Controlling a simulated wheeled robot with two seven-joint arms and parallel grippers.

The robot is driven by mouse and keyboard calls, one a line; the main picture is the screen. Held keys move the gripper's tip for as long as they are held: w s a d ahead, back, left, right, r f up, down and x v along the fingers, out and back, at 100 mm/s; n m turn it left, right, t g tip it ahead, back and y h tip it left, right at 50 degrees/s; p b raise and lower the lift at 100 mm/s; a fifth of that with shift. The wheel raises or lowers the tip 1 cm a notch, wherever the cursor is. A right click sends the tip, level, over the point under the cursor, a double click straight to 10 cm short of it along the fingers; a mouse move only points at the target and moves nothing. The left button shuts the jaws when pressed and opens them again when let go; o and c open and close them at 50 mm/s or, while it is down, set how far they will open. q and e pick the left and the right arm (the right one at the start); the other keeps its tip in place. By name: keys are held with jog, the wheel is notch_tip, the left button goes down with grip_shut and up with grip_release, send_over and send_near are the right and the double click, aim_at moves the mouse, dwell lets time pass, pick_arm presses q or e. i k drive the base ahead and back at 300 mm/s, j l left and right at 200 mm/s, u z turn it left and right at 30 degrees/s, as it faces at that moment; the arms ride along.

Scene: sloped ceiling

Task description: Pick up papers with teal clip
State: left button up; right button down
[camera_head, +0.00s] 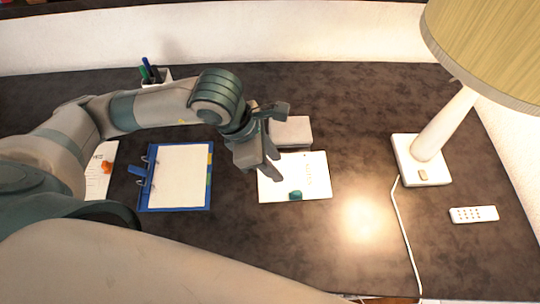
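The papers with the teal clip (312,180) lie flat on the dark desk, right of the blue clipboard. The teal clip (295,195) sits at their lower edge. My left gripper (279,146) reaches in from the left over the upper left part of these papers. Its two fingers are spread wide apart, with nothing seen held between them. One finger covers the papers' upper left corner. I cannot tell the exact height of the gripper above the papers. My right gripper is not in view.
A light grey box (291,131) stands just behind the papers. A blue clipboard (180,175) and other papers with an orange clip (106,166) lie left. A lamp (421,160), its cord and a white remote (473,214) are right. A pen holder (157,78) stands at the back.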

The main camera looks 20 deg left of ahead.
aim_at(306, 174)
jog(key=k, duration=2)
